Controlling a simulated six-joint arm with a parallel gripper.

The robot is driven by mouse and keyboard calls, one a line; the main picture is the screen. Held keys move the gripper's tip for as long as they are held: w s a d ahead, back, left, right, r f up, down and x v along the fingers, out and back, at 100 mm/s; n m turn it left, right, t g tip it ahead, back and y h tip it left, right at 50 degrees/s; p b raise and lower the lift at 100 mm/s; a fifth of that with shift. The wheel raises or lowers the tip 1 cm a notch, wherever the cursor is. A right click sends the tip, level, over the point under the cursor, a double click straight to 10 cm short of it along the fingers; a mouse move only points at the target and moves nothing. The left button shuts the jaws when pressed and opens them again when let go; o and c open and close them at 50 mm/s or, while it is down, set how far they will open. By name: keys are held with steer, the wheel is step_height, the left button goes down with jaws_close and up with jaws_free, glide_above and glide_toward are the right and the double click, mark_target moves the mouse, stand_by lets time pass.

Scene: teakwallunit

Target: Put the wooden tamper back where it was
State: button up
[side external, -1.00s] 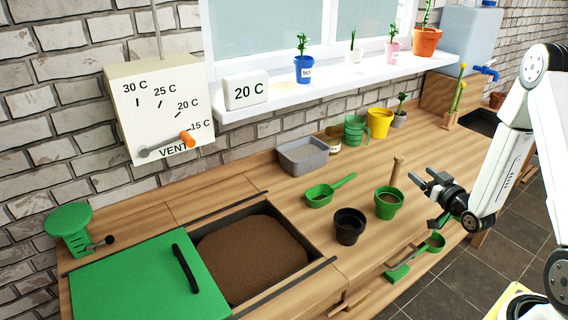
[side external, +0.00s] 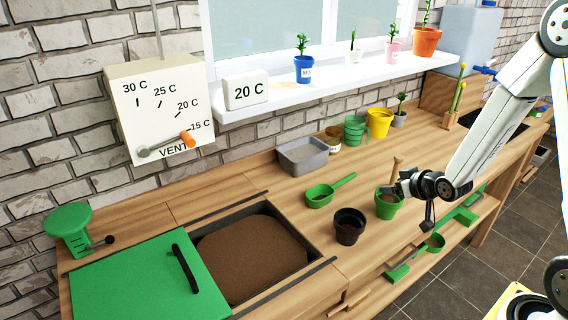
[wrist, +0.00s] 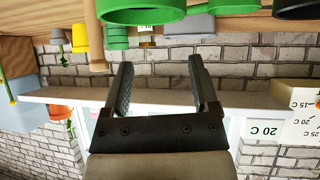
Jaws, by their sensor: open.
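The wooden tamper (side external: 397,168) stands upright at the far side of the green pot (side external: 388,208); its foot is hidden. In the upside-down wrist view the tamper (wrist: 93,35) is left of the pot (wrist: 142,14), outside the space between my fingers. My gripper (side external: 388,190) is open and empty. In the side view it overlaps the green pot's rim, close to the tamper; I cannot tell whether it touches either.
A black pot (side external: 349,227) stands left of the green pot. A green scoop (side external: 322,194), grey tray (side external: 302,157) and yellow pot (side external: 379,122) are on the bench. The soil bin (side external: 250,250) is at the front left. Tools hang along the front edge.

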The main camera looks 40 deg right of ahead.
steer(key=s+a+r+n+g+y, duration=0.1)
steer(key=s+a+r+g+y, duration=0.1)
steer(key=s+a+g, duration=0.6)
steer(key=s+a, duration=0.3)
steer(key=a, duration=0.2)
steer(key=shift+s+a+r, duration=0.3)
steer(key=shift+r, duration=0.05)
